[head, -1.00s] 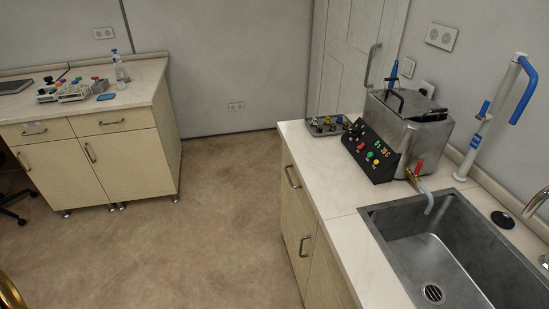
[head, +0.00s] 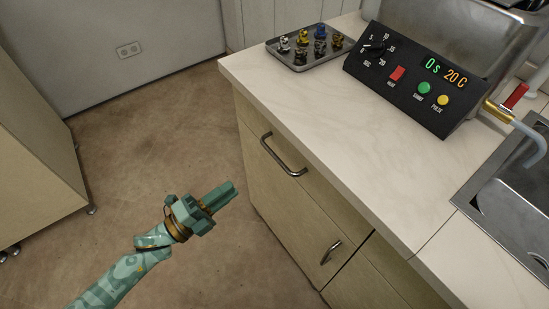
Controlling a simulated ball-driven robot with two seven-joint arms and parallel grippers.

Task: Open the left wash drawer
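The wash drawer (head: 262,128) is the pale wooden front at the top of the cabinet under the marble counter. It appears closed. Its curved metal handle (head: 283,157) lies horizontally along the front, with nothing on it. My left gripper (head: 224,193) is teal with a brass-coloured wrist, in the air left of and below the handle, pointing up and right. It is apart from the handle and holds nothing visible. Its fingers overlap from this angle, so I cannot tell whether they are open. My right gripper is not in view.
A cabinet door with a handle (head: 331,251) is below the drawer. On the counter (head: 330,125) stand a tray (head: 297,66) of small parts, a black control panel (head: 411,76) and a sink (head: 515,195). Another cabinet (head: 30,165) is at left. The floor between is clear.

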